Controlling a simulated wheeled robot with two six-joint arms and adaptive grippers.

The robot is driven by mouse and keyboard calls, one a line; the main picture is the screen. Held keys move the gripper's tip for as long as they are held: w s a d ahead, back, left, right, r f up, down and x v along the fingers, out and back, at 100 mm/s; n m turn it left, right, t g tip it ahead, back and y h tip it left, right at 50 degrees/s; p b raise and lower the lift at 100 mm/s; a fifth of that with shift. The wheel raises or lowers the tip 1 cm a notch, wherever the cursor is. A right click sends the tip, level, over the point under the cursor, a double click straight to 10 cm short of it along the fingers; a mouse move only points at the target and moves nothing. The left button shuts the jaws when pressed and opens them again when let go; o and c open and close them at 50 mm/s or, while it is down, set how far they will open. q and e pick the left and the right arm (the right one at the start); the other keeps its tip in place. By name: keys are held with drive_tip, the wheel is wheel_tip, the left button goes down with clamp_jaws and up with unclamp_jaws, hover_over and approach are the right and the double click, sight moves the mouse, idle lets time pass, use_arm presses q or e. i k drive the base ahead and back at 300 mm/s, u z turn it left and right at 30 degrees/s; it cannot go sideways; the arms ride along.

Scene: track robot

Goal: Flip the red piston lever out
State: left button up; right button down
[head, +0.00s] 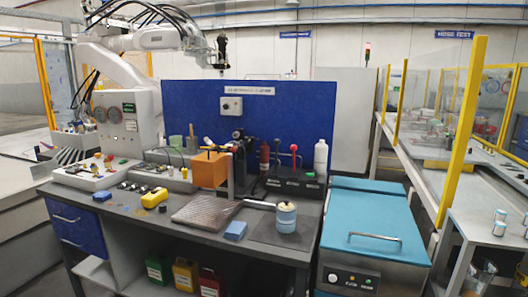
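A dark base block (296,186) on the grey workbench carries a lever with a red ball knob (294,148), standing roughly upright. A red upright cylinder (264,158) stands further left beside a black device (240,146). I cannot tell for certain which of these is the red piston lever. Neither of my grippers is in view, and nothing of mine touches the levers.
Near the levers stand a white bottle (320,156), an orange box (209,169) and a blue-white canister (286,216). A blue panel (290,112) rises behind. A teal cabinet (372,240) stands right of the workbench (130,213). A white robot arm (152,39) hangs over the back left.

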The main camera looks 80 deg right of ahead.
sight(294, 147)
drive_tip(key=k, duration=0.75)
drive_tip(key=z, duration=2)
